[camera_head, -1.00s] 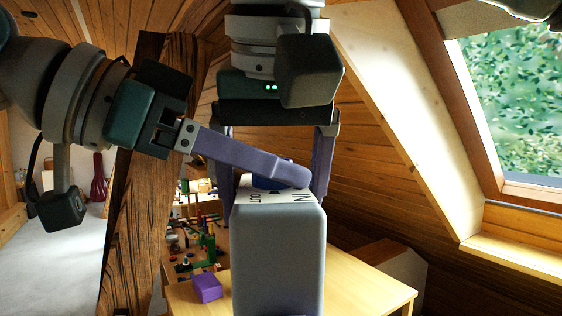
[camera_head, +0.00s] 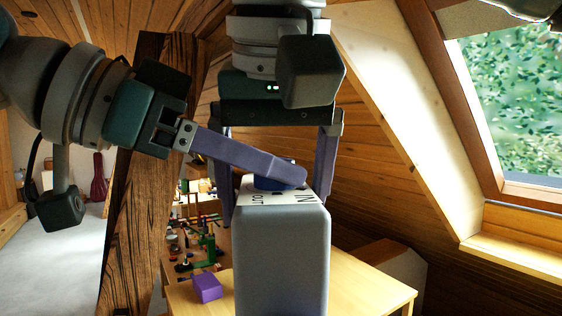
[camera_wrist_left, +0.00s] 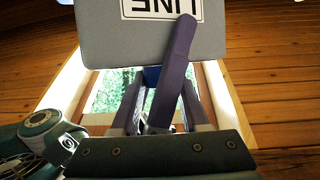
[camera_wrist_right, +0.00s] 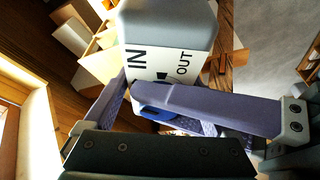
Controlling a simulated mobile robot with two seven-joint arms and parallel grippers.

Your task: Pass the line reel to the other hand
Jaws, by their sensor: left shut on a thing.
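The line reel (camera_head: 281,255) is a grey block with rounded edges. Its white label with IN and OUT faces up in the right wrist view (camera_wrist_right: 170,25), and LINE shows in the left wrist view (camera_wrist_left: 105,40). A blue part (camera_head: 268,184) sits on its top. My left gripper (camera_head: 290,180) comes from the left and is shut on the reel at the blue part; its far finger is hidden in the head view. My right gripper (camera_head: 275,205) hangs from above, open, its fingers wide apart around the reel's top end. I cannot tell whether they touch it.
A wooden table (camera_head: 375,292) lies below with a purple block (camera_head: 207,288) and several small coloured parts behind. A dark timber post (camera_head: 138,220) stands left, close to my left arm. A sloped window frame (camera_head: 470,120) is at the right.

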